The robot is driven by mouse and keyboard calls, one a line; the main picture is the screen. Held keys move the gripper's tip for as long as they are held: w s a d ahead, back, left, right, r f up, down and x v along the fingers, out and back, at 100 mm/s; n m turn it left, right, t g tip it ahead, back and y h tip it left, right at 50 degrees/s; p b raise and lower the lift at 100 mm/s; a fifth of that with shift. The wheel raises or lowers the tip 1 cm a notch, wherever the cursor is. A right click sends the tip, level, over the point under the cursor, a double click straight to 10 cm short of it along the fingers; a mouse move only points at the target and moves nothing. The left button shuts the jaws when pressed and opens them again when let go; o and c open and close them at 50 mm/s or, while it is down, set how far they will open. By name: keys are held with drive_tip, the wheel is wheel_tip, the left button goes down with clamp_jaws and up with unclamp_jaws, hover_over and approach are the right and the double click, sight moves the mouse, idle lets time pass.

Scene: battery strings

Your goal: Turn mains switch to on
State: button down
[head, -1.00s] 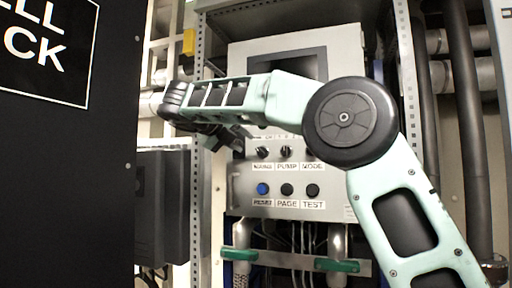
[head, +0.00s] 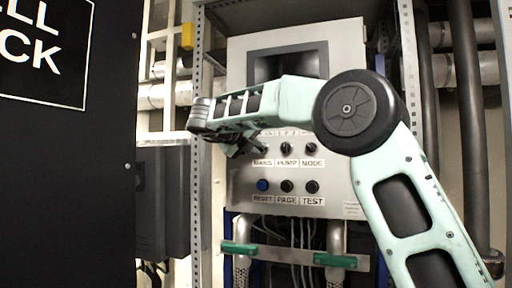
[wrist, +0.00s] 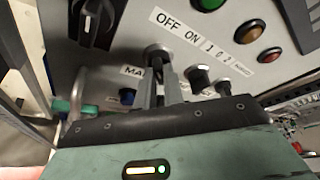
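The mains switch is a knob in the lower row area of the grey control panel, above the label MAINS in the head view (head: 263,149). It shows in the wrist view (wrist: 157,52) below the OFF and ON lettering. My gripper (wrist: 158,78) is at this switch, its two grey fingers close together with a dark narrow part between them. In the head view my gripper (head: 255,148) reaches the switch from the left. The fingers cover most of the handle, so its pointing direction and whether they touch it are unclear.
Pump (head: 286,148) and mode (head: 311,149) knobs sit close to the right. A blue reset button (head: 262,185) and dark page and test buttons are below. A large black rotary knob (wrist: 95,20) is near in the wrist view. A black cabinet door (head: 65,180) stands left.

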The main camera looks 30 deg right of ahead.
drive_tip(key=shift+f+m+b, duration=0.15)
drive_tip(key=shift+m+b, duration=0.15)
drive_tip(key=shift+b, duration=0.35)
drive_tip(key=shift+s+m+y+b, duration=0.1)
drive_tip(key=shift+m+y+b, duration=0.3)
drive_tip(key=shift+b, duration=0.55)
drive_tip(key=m+t+y+b, duration=0.1)
drive_tip(key=b, duration=0.2)
drive_tip(key=shift+d+m, duration=0.1)
drive_tip(key=shift+m, duration=0.3)
drive_tip(key=m+t+y+b, duration=0.1)
drive_tip(key=m+b, duration=0.1)
drive_tip(key=b, duration=0.2)
drive_tip(key=shift+s, duration=0.15)
drive_tip(key=m+t+b, duration=0.1)
drive_tip(key=b, duration=0.1)
drive_tip(key=m+y+b, duration=0.1)
drive_tip(key=m+b, duration=0.1)
drive_tip(key=shift+s+d+t, duration=0.1)
drive_tip(key=shift+d+t, duration=0.05)
drive_tip(key=shift+t, duration=0.25)
drive_tip(key=m+t+y+b, duration=0.1)
drive_tip(key=m+b, duration=0.1)
drive_tip(key=b, duration=0.2)
drive_tip(key=shift+s+d+m+t+b, duration=0.1)
drive_tip(key=shift+m+t+b, duration=0.2)
drive_tip(key=shift+t, duration=0.1)
drive_tip(key=shift+m+t+b, duration=0.4)
drive_tip(key=shift+m+b, duration=0.3)
drive_tip(key=shift+b, duration=0.15)
